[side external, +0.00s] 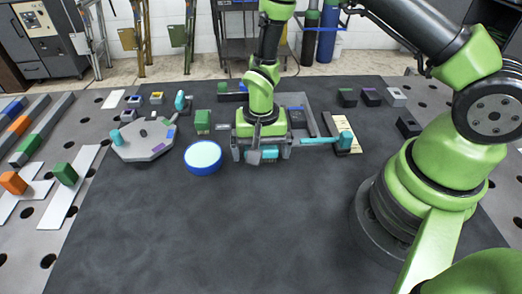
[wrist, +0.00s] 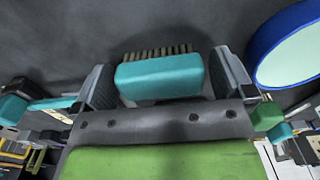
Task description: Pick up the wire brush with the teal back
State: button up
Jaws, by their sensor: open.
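The wire brush with the teal back (wrist: 160,75) lies on the dark mat, with its brown bristles showing along its far edge in the wrist view. In the side view a teal part of it (side external: 268,154) shows under my gripper (side external: 260,155). My gripper is open, and in the wrist view its two fingers (wrist: 165,82) stand on either side of the brush. The rest of the brush is hidden by the gripper body.
A blue round dish with a pale top (side external: 203,157) stands close by on the left. A grey octagonal plate (side external: 133,153) lies farther left. Another teal-headed tool (side external: 345,140) rests at the right. A green block (side external: 202,121) stands behind the dish. The front mat (side external: 220,235) is clear.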

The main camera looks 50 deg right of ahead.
aim_at(261, 146)
jog(key=c, duration=0.8)
jog(key=shift+c, duration=0.2)
notch_tip(261, 146, up, 10)
jog(key=shift+r, duration=0.1)
